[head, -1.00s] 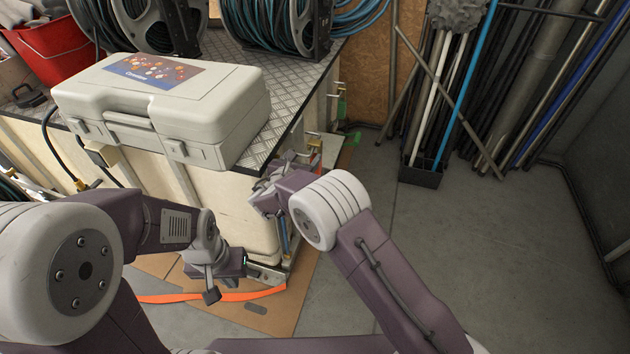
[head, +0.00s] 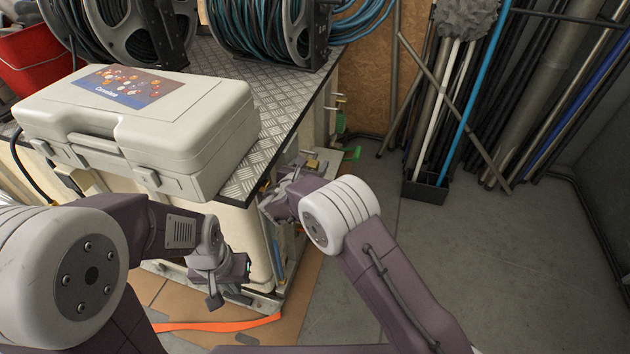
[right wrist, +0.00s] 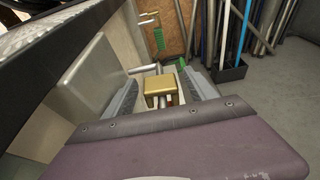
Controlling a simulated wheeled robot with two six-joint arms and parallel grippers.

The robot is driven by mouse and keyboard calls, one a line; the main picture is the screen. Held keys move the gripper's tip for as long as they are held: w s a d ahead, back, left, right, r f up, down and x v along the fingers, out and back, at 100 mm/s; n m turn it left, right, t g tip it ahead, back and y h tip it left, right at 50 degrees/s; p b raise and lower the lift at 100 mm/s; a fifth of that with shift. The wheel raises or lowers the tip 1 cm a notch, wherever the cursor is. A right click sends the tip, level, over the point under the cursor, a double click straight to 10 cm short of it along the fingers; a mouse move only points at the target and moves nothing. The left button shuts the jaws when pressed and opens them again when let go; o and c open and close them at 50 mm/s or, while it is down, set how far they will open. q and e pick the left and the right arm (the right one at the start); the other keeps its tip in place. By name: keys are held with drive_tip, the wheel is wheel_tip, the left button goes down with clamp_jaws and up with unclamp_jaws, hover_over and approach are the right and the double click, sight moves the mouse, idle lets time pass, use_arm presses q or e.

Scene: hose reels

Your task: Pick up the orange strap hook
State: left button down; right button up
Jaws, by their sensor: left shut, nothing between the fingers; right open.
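An orange strap (head: 225,324) lies on the brown sheet on the floor, below the bench corner. I cannot make out its hook. My left gripper (head: 214,300) is shut and empty, pointing down just above the strap in the head view. My right gripper (head: 285,187) is at the bench's corner side, partly hidden by its own arm. In the right wrist view, my right gripper (right wrist: 162,85) is open, with a brass-coloured block (right wrist: 160,92) showing between its fingers. I cannot tell whether the fingers touch it.
A pale grey case (head: 150,120) sits on the bench's metal top (head: 270,105), close to my arms. Hose reels (head: 270,30) stand behind it. Rods and poles lean in a black holder (head: 425,187) at the right wall. The grey floor right of my right arm is clear.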

drive_tip(key=shift+w, duration=0.2)
drive_tip(key=shift+s+r, duration=0.15)
drive_tip(key=shift+s, duration=0.1)
drive_tip(key=shift+s+r, duration=0.15)
drive_tip(key=c, duration=0.4)
clamp_jaws()
